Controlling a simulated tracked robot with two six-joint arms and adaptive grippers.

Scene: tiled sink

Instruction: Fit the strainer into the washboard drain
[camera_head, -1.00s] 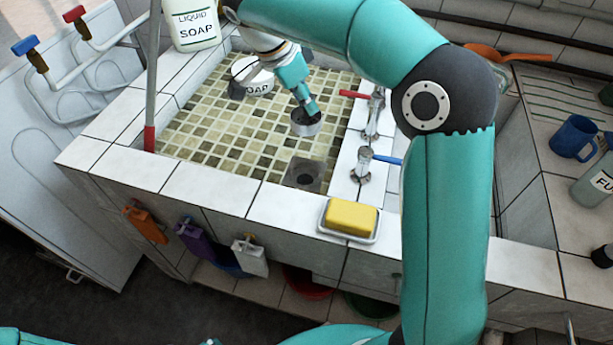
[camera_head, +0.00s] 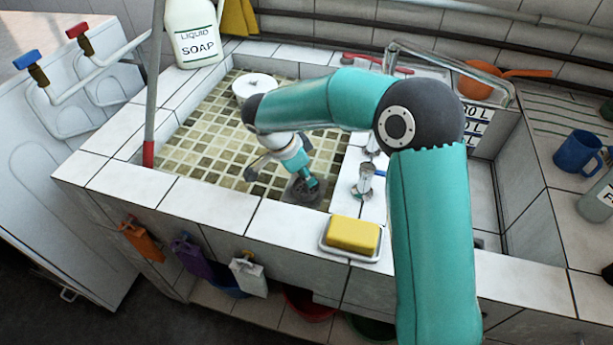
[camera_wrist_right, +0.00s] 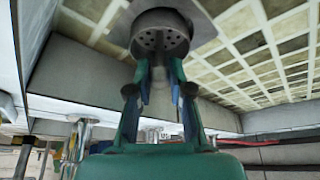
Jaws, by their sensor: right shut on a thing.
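My right gripper (camera_head: 308,183) reaches down into the tiled sink and is shut on the strainer. In the right wrist view the strainer (camera_wrist_right: 158,40) is a grey metal cup with small holes, held at the tips of the gripper's fingers (camera_wrist_right: 160,85). The drain (camera_head: 310,203) is a dark square plate in the sink floor by the front wall. The strainer is over the drain, and the drain plate (camera_wrist_right: 203,22) shows just behind it. The gripper hides most of the strainer in the head view, so I cannot tell whether it is seated. My left gripper is out of view.
A yellow block on a white dish (camera_head: 352,236) sits on the front rim. Taps (camera_head: 365,180) stand on the divider to the right of the drain. A liquid soap bottle (camera_head: 195,35) stands at the back left corner. A round white container (camera_head: 255,86) is in the sink.

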